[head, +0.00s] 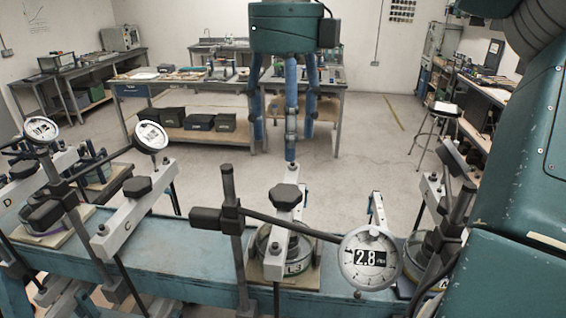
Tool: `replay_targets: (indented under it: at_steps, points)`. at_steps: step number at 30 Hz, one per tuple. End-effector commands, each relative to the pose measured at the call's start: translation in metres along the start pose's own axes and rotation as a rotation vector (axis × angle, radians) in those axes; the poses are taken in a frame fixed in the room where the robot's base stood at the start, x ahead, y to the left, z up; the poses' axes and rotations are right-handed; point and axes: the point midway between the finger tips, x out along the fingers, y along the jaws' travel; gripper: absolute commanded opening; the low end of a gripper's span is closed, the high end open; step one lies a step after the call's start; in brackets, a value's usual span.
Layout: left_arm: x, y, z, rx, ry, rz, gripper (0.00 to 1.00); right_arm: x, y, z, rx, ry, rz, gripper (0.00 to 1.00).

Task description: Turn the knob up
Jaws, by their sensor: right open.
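My right gripper (287,138) hangs down from the top middle of the head view. Its blue fingers are spread and empty. Below the fingertips is a black lobed knob (285,197), on top of a light metal lever bar (280,228). The fingertips look apart from the knob, with the middle finger ending just above it in the picture. A round dial gauge (370,258) reading about 2.8 is held on a dark arm to the right of this frame. My left gripper is not in view.
Other lever frames with knobs (137,187) and gauges (150,137) stand to the left on the blue bench (170,250). Another frame stands at the right, partly behind my arm. A dark upright post (233,215) stands left of the knob. Workbenches and a stool (437,125) are farther back.

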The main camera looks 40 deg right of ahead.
Motion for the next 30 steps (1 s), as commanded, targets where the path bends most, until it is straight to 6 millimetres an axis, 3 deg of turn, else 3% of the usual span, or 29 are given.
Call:
replay_targets:
  at_steps: [3,8,18,24,30]
  points:
    - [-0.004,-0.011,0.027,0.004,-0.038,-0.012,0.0,0.006,0.0,0.0,-0.001,0.002,0.0,0.63]
    - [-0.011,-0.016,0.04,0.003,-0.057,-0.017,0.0,0.029,0.0,-0.001,-0.004,0.004,0.002,0.63]
    - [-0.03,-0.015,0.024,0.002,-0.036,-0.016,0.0,0.089,0.0,-0.001,0.0,0.004,0.001,0.63]
    - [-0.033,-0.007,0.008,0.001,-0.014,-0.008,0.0,0.105,0.0,0.0,0.001,0.001,0.001,0.63]
    - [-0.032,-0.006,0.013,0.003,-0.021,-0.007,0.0,0.108,0.0,0.0,0.001,-0.001,0.0,0.63]
